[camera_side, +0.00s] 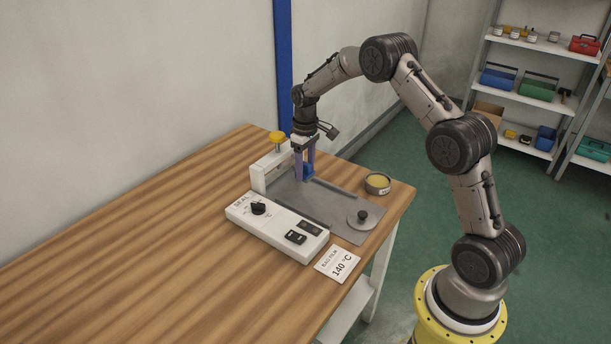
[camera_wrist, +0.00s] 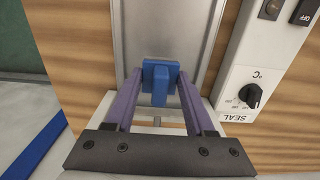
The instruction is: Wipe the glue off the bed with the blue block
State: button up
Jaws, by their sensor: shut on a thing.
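My gripper (camera_wrist: 160,95) is shut on the blue block (camera_wrist: 160,82), held between its two purple fingers in the wrist view. In the side view my gripper (camera_side: 304,168) points down with the blue block (camera_side: 308,171) low over the far end of the grey metal bed (camera_side: 315,203). I cannot tell whether the block touches the bed. The bed also shows in the wrist view (camera_wrist: 165,25). No glue can be made out on the visible part of the bed.
A white control box (camera_side: 275,226) with a dial runs along the bed's front. A white frame with a yellow knob (camera_side: 277,138) stands at its far left. A round weight (camera_side: 362,217) sits on the bed's right end. A tin (camera_side: 377,182) and a 140 °C card (camera_side: 338,263) are nearby.

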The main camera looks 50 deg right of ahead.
jog(key=shift+r, duration=1.25)
